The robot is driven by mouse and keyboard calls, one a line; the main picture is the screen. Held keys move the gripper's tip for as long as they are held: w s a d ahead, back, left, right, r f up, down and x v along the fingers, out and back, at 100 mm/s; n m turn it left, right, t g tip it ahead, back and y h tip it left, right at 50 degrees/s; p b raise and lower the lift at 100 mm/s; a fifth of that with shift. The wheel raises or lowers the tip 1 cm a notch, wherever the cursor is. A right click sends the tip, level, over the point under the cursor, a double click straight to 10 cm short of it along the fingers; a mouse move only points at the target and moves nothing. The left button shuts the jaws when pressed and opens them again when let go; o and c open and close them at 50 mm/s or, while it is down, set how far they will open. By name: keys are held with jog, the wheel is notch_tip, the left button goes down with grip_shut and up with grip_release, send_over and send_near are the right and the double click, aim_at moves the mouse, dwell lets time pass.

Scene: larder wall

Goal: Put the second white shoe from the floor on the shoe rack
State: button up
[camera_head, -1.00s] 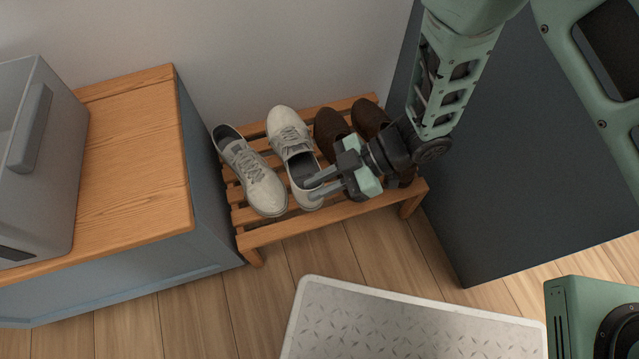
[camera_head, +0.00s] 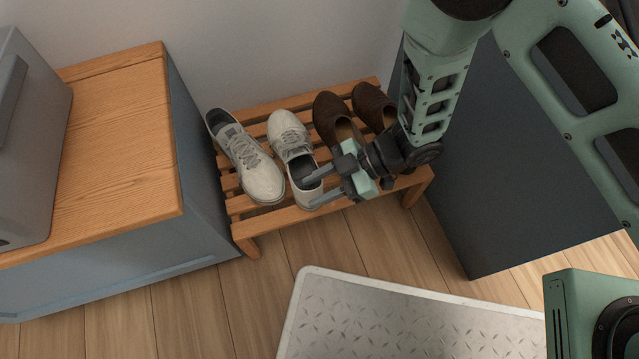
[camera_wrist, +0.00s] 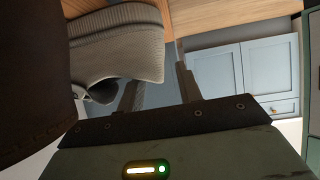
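The second white shoe (camera_head: 291,142) is over the shoe rack (camera_head: 293,214), toe toward the wall and heel toward the front rail. I cannot tell whether its sole touches the slats. My gripper (camera_head: 308,193) has its fingers at the shoe's heel, one inside the opening and one outside, shut on the heel wall. The wrist view shows the shoe's pale knit side (camera_wrist: 118,45) close beside the fingers (camera_wrist: 158,85). The other white shoe (camera_head: 250,165) rests on the rack just to the left.
A pair of brown shoes (camera_head: 335,115) is on the rack's right, partly behind my gripper. A blue-grey cabinet with a wooden top (camera_head: 120,150) stands left of the rack, a dark panel (camera_head: 510,170) right. Wooden floor (camera_head: 200,310) lies in front.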

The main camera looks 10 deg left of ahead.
jog(key=shift+w, duration=0.1)
jog(key=shift+w+d+r, duration=0.1)
jog(key=shift+d+r, duration=0.1)
jog(key=shift+r, duration=0.1)
jog(key=p+v, duration=0.5)
jog(key=v, duration=0.6)
jog(key=shift+d+r, duration=0.15)
